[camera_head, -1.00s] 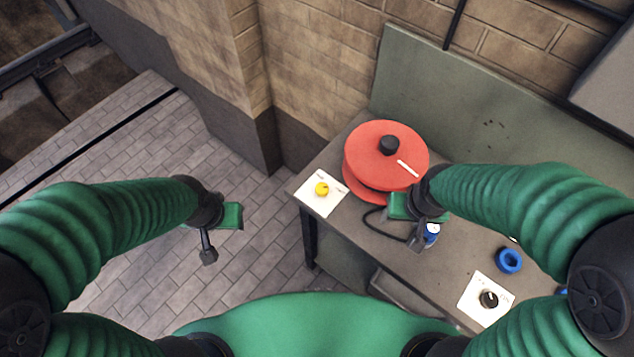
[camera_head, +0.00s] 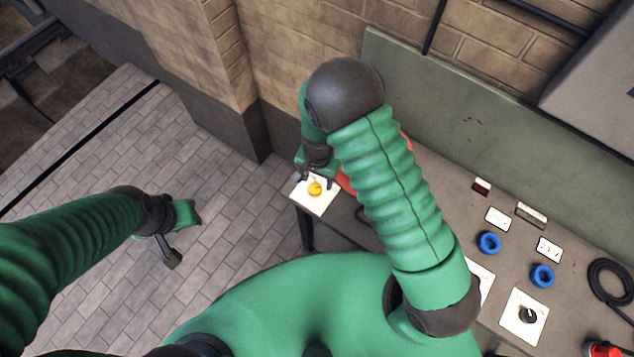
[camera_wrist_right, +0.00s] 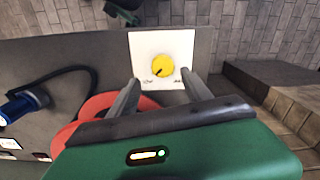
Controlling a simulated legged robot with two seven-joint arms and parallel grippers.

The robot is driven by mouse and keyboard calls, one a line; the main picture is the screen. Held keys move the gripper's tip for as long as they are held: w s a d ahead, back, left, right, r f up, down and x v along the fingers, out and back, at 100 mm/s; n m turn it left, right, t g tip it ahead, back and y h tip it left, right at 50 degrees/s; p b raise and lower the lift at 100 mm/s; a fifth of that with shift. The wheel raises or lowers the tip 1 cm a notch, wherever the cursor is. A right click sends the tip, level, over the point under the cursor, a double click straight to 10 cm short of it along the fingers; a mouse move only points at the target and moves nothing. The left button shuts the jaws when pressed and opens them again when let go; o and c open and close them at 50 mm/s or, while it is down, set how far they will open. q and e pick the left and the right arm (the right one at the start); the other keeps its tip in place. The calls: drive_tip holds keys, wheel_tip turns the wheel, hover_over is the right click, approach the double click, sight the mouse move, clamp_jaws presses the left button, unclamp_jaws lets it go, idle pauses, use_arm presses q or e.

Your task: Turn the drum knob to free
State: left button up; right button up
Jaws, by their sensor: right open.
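The yellow knob (camera_head: 315,188) sits on a white plate (camera_head: 312,202) at the left end of the bench. In the right wrist view the knob (camera_wrist_right: 162,66) has a dark pointer line slanting toward the lower left; small labels on the plate are too blurred to read. My right gripper (camera_head: 314,180) is open and empty above the plate. In the wrist view its two fingers (camera_wrist_right: 160,84) point toward the knob, one on each side, with the knob beyond the tips. My left gripper (camera_head: 180,240) hangs over the paved floor at left; its jaw opening cannot be made out.
The red drum (camera_wrist_right: 95,105) stands beside the plate, mostly hidden by my right arm in the head view. The bench also holds blue rings (camera_head: 489,243), a black knob on a white plate (camera_head: 527,315) and a black cable (camera_head: 608,284). A brick wall (camera_head: 290,45) rises behind.

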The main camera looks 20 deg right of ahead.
sight(315, 187)
drive_tip(key=f, duration=0.2)
drive_tip(key=a+f, duration=0.1)
drive_tip(key=f, duration=0.1)
drive_tip(key=shift+w+f, duration=0.1)
drive_tip(key=shift+w, duration=0.1)
drive_tip(key=shift+s+a, duration=0.25)
drive_tip(key=shift+s, duration=0.1)
drive_tip(key=shift+w+d+f, duration=0.2)
drive_tip(key=shift+w+d, duration=0.05)
drive_tip(key=shift+d, duration=0.25)
drive_tip(key=c, duration=0.8)
clamp_jaws()
use_arm(q)
drive_tip(key=shift+w+a+r, duration=0.2)
drive_tip(key=shift+a+r, duration=0.1)
drive_tip(key=shift+a, duration=0.2)
use_arm(e)
drive_tip(key=shift+a, duration=0.2)
